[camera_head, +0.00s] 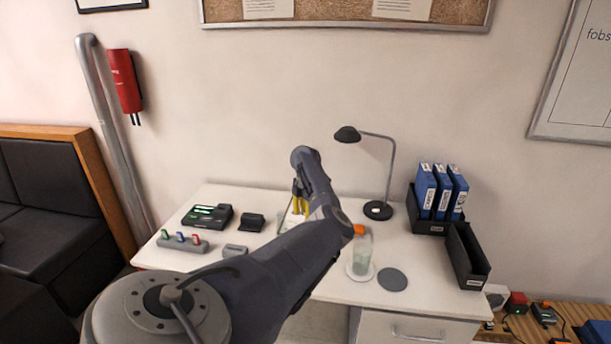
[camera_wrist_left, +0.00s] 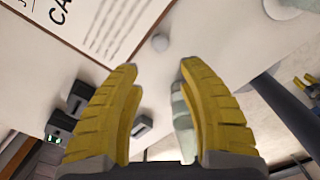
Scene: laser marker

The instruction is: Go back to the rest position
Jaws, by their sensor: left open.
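My left gripper (camera_head: 300,203) reaches over the white desk (camera_head: 330,290) from the lower left, its yellow fingers largely hidden behind my own arm. In the left wrist view my left gripper (camera_wrist_left: 158,72) is open, its fingers apart with nothing held between them. A pale translucent bottle shows partly behind the right finger in that view. In the head view the bottle (camera_head: 363,252) with an orange cap stands on a round white coaster, to the right of my arm. My right gripper is not in the head view.
A dark device (camera_head: 208,215) with a green display, a small black stand (camera_head: 252,222) and a grey rack (camera_head: 183,243) of coloured pieces sit on the left. A lamp (camera_head: 378,210), blue binders (camera_head: 441,192), a black tray (camera_head: 467,257) and a grey disc (camera_head: 392,279) occupy the right.

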